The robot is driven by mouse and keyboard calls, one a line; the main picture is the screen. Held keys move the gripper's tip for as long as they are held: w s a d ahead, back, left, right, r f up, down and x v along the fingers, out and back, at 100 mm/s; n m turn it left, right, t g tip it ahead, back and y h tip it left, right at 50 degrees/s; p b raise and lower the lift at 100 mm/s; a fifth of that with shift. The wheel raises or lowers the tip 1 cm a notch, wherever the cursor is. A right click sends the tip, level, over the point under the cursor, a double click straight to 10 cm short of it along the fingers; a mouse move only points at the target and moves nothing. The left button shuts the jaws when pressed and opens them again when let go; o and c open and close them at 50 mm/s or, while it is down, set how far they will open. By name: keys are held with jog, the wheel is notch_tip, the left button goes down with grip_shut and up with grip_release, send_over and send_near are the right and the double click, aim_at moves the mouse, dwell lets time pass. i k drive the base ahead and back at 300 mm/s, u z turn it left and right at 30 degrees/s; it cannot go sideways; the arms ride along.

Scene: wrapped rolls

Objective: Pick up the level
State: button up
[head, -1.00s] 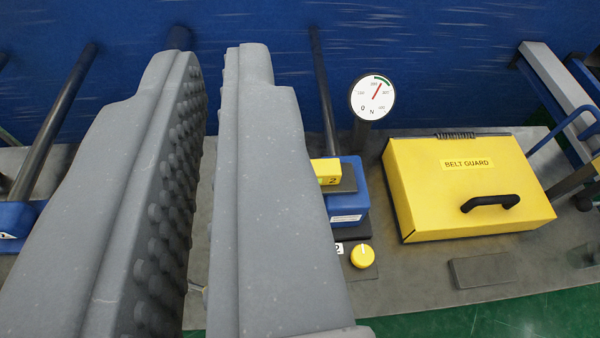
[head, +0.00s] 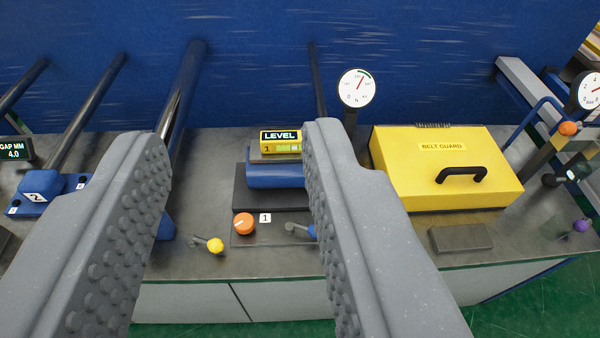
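The level (head: 281,143) is a small yellow box with a dark LEVEL label, a 1 and a green vial strip. It rests on a blue block (head: 277,176) on the grey bench. My gripper (head: 236,140) is open and empty, with wide grey studded fingers.
A yellow belt guard box (head: 410,178) with a black handle stands right, behind a grey slab (head: 460,237). A dial gauge (head: 356,88) rises behind. An orange knob (head: 243,223) and yellow-tipped lever (head: 215,245) sit in front. Dark bars (head: 185,90) and a blue wall (head: 260,60) are behind.

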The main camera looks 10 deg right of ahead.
aim_at(274, 141)
jog(key=z, duration=0.05)
jog(key=k, duration=0.5)
jog(key=u, duration=0.4)
jog(key=i, duration=1.8)
jog(key=z, duration=0.85)
